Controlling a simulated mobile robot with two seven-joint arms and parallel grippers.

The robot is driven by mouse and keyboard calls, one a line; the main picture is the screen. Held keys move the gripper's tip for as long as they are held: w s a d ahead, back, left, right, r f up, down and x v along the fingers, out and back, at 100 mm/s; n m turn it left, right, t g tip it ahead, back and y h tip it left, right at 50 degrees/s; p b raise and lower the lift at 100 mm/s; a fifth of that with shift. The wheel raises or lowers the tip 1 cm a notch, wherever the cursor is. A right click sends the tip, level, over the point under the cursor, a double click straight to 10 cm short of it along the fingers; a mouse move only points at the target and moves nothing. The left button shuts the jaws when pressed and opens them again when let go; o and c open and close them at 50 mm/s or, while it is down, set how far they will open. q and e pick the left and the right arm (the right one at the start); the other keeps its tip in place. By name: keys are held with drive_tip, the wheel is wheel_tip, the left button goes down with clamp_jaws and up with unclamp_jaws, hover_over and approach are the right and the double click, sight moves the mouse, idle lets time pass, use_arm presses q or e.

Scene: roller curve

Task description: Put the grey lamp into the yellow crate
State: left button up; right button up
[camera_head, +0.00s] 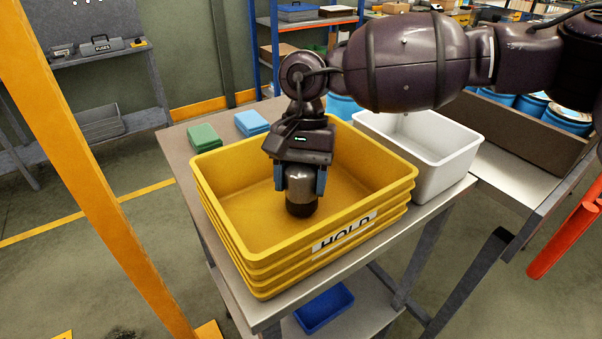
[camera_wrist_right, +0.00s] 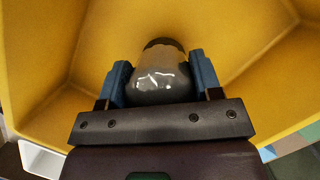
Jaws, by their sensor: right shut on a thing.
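The grey lamp (camera_head: 301,187) is a rounded grey body with a dark end pointing down. My right gripper (camera_head: 300,184) is shut on it, with a blue finger on each side. The lamp is inside the yellow crate (camera_head: 232,215), over its floor; I cannot tell whether it touches the floor. In the right wrist view the lamp (camera_wrist_right: 163,80) sits between the two fingers of the gripper (camera_wrist_right: 162,82), with the yellow crate's walls (camera_wrist_right: 40,60) around it. The yellow crate is the top one of a stack labelled HOLD. My left gripper is not in view.
A white bin (camera_head: 440,174) stands right of the yellow stack on the same table (camera_head: 178,150). A green block (camera_head: 204,137) and light-blue blocks (camera_head: 251,123) lie behind the stack. A blue tray (camera_head: 324,308) is on the shelf below. An orange post (camera_head: 90,170) rises at the left.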

sight(301, 167)
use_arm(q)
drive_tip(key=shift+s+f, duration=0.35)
use_arm(e)
drive_tip(key=shift+f, duration=0.1)
drive_tip(key=o, duration=1.1)
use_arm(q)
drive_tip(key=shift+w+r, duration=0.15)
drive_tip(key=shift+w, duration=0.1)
use_arm(e)
drive_tip(key=shift+r, duration=0.65)
drive_tip(key=shift+r+p, duration=0.65)
drive_tip(key=shift+r, duration=0.7)
drive_tip(key=shift+r+p, duration=0.45)
drive_tip(key=shift+r, duration=0.85)
drive_tip(key=shift+r+p, duration=0.5)
drive_tip(key=shift+r, duration=1)
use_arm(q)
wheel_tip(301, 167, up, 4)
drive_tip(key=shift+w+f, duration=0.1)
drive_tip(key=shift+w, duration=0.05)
